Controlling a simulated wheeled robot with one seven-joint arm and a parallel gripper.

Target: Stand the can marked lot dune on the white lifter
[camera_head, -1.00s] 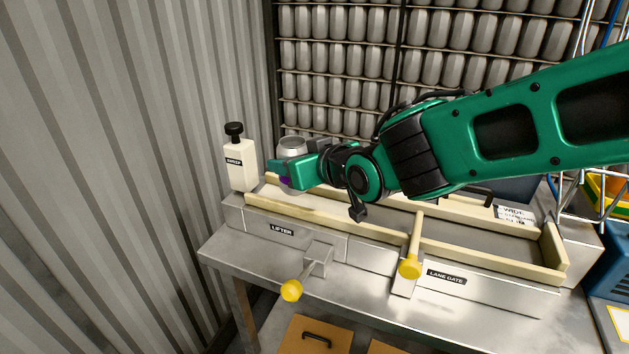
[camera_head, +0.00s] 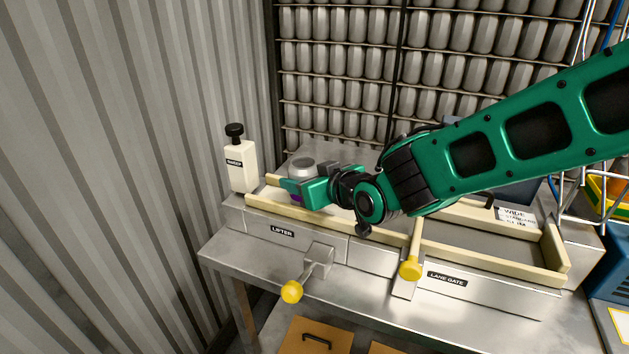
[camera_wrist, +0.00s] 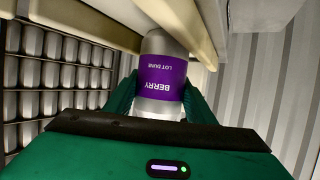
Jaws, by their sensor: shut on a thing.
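A silver can (camera_head: 302,166) with a purple band stands about upright in my gripper (camera_head: 300,184), above the left end of the lane. In the wrist view the band on the can (camera_wrist: 163,75) reads BERRY, LOT DUNE, upside down. The green fingers of my gripper (camera_wrist: 158,92) are shut on it from both sides. The machine front below carries the label LIFTER (camera_head: 282,231). The gripper and front rail hide most of the lifter's top; I cannot tell whether the can's base touches it.
Cream rails (camera_head: 300,217) run along the lane, close to the can. Yellow-knobbed handles for the lifter (camera_head: 291,291) and lane gate (camera_head: 410,268) stick out in front. A can rack (camera_head: 340,60) stands behind.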

